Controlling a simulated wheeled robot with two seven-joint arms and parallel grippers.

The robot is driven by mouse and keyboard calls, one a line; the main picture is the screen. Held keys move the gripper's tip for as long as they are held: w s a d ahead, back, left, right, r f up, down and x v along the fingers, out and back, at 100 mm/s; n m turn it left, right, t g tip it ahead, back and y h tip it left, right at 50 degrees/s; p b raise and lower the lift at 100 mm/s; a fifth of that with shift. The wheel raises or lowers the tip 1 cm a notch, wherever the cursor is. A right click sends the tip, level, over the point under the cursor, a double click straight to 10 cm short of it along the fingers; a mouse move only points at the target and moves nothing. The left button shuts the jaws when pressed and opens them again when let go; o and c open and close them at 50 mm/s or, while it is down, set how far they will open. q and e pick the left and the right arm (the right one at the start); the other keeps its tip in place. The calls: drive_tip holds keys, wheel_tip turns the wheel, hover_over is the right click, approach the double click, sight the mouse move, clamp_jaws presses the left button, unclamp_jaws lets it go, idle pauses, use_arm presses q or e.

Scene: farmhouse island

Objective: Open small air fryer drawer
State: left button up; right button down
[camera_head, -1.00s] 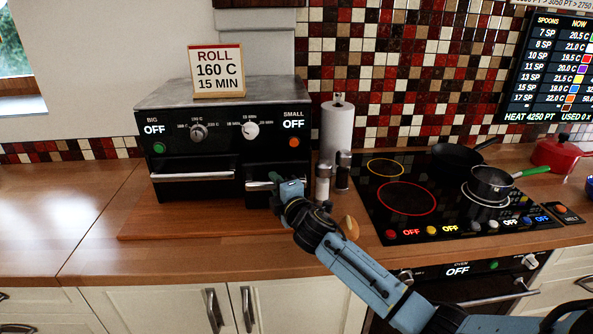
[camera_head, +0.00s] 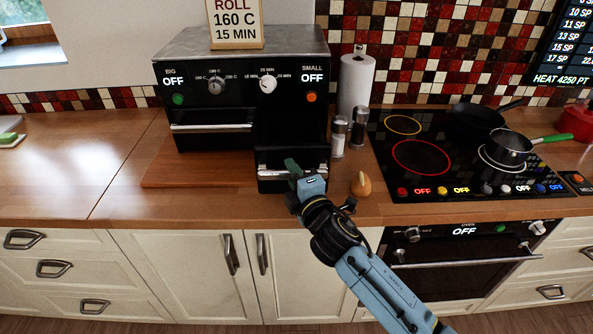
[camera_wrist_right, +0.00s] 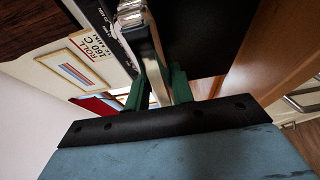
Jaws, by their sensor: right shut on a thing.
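The black double air fryer (camera_head: 215,110) stands on a wooden board, with BIG and SMALL both reading OFF. The small drawer (camera_head: 270,186), at its lower right, sticks out toward me, past the closed big drawer (camera_head: 211,142). My right gripper (camera_head: 294,169) is at the small drawer's front, shut on its handle (camera_head: 318,170). In the right wrist view, the green fingers (camera_wrist_right: 158,88) sit on either side of the silver handle bar (camera_wrist_right: 153,45). The drawer's inside is too dark to make out. My left gripper is out of view.
A brown egg-shaped item (camera_head: 361,185) lies on the counter just right of my right gripper. Salt and pepper shakers (camera_head: 339,138) and a paper towel roll (camera_head: 356,84) stand beside the fryer. The hob (camera_head: 455,175) with pans is further right. The left counter is largely clear.

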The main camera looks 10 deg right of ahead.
drive_tip(key=c, duration=1.2)
unclamp_jaws()
drive_tip(key=s+d, duration=0.2)
drive_tip(key=s, duration=1.1)
drive_tip(key=shift+s+b, duration=0.15)
drive_tip(key=shift+b, duration=0.25)
drive_tip(key=shift+d, duration=0.1)
drive_tip(key=s+d+f+m+g+h+b, duration=0.1)
drive_tip(key=s+d+f+m+g, duration=0.15)
drive_tip(key=f, duration=0.95)
drive_tip(key=s+d+f+m+g, duration=0.1)
drive_tip(key=s+f+m+g, duration=0.2)
drive_tip(key=f, duration=0.9)
drive_tip(key=s+d+f+m+g+h+b, duration=0.1)
drive_tip(key=s+d+f+m+g, duration=0.15)
drive_tip(key=f, duration=0.95)
drive_tip(key=s+d+f+m+g, duration=0.1)
drive_tip(key=s+f+m+g, duration=0.2)
drive_tip(key=s+f, duration=0.4)
drive_tip(key=s+d+f+m+g+b, duration=0.1)
drive_tip(key=s+f+m+g, duration=0.2)
drive_tip(key=s+f, duration=0.4)
drive_tip(key=s+d+f+m+g, duration=0.1)
drive_tip(key=s+f, duration=0.6)
drive_tip(key=s, duration=1)
drive_tip(key=shift+d+m+g+h+b, duration=0.4)
drive_tip(key=shift+m+g, duration=0.5)
drive_tip(key=shift+m, duration=0.3)
